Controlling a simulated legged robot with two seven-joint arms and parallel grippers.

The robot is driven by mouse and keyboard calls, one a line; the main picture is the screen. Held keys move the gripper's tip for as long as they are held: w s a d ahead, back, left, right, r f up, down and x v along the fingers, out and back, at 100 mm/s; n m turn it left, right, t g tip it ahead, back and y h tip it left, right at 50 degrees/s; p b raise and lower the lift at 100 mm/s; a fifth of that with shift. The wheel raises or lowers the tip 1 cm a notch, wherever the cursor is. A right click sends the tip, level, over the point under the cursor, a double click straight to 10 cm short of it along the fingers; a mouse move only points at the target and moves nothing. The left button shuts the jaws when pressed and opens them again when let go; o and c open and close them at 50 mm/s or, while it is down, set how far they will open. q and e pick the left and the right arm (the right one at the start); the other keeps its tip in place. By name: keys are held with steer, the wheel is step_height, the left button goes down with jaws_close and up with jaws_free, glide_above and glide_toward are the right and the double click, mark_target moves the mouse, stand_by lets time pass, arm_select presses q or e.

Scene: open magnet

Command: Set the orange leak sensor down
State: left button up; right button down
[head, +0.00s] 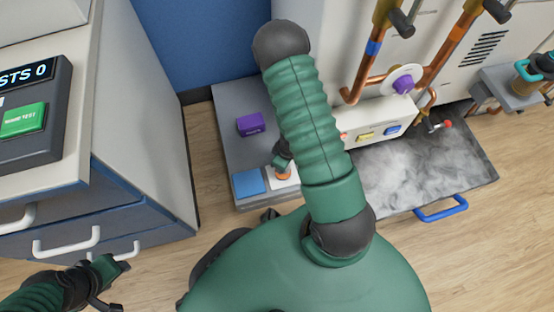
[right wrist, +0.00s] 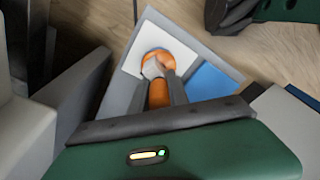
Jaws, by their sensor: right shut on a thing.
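The orange leak sensor (head: 283,175) is small in the head view, at the tip of my right gripper (head: 283,163). In the right wrist view the orange sensor (right wrist: 158,92) shows between and around the grey fingers of my right gripper (right wrist: 160,72), which is shut on it. It is over the white square (right wrist: 188,50) on the grey tray; I cannot tell whether it touches. The fingers hide part of it. My left gripper (head: 115,283) is at the lower left, its fingers apart and empty, far from the sensor.
A blue square (head: 248,182) lies beside the white one on the grey tray (head: 233,97). A purple block (head: 250,124) stands farther back. To the right is a misty open drawer (head: 430,170) with a blue handle (head: 441,209), below copper pipes (head: 365,65). A drawer cabinet (head: 140,150) stands left.

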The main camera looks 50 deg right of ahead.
steer(key=shift+w+f, duration=0.1)
steer(key=shift+f, duration=0.35)
steer(key=shift+a+r, duration=0.15)
steer(key=shift+r, duration=0.15)
steer(key=shift+f, duration=0.1)
steer(key=c, duration=1.4)
jaws_free()
steer(key=shift+d+f, duration=0.15)
steer(key=shift+d, duration=0.05)
arm_select(q)
steer(key=shift+w+a+f, duration=0.1)
steer(key=shift+a+f, duration=0.3)
steer(key=shift+f, duration=0.15)
arm_select(e)
steer(key=shift+o, duration=0.7)
steer(key=shift+a, duration=0.15)
